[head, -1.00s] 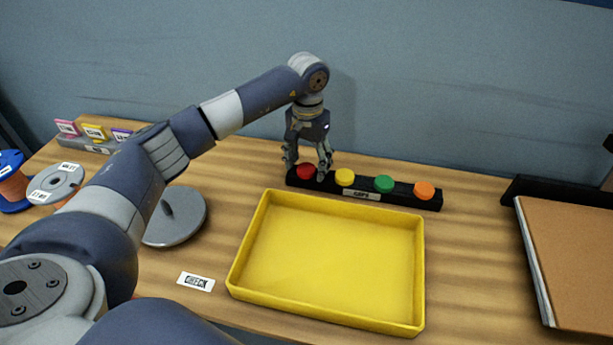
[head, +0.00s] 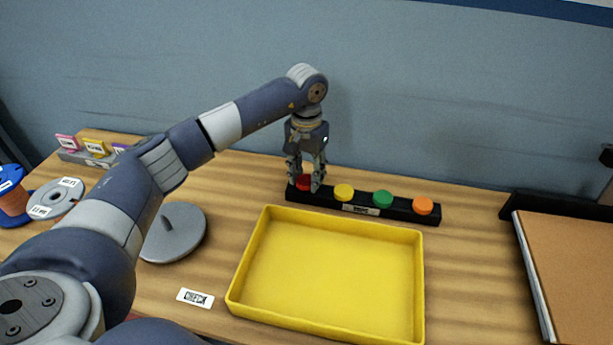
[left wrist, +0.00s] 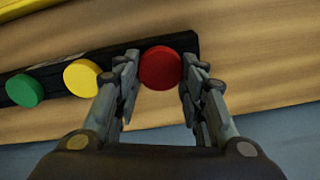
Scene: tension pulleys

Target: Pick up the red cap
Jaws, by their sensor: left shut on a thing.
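The red cap (head: 304,183) sits at the left end of the black caps rack (head: 395,212). In the left wrist view the red cap (left wrist: 160,67) lies between the two fingers of my left gripper (left wrist: 160,78). My left gripper (head: 305,185) points down over the rack's left end and is shut on the red cap. In the head view the fingers hide part of the cap. The cap still appears to be at the rack. My right gripper is not in view.
Yellow (head: 344,192), green (head: 383,199) and orange (head: 423,206) caps stand along the rack to the right. A yellow tray (head: 233,287) lies in front. A grey disc with a peg (head: 176,240), spools (head: 56,197) and a CHECK label (head: 195,298) are at left. A brown board (head: 575,265) is at right.

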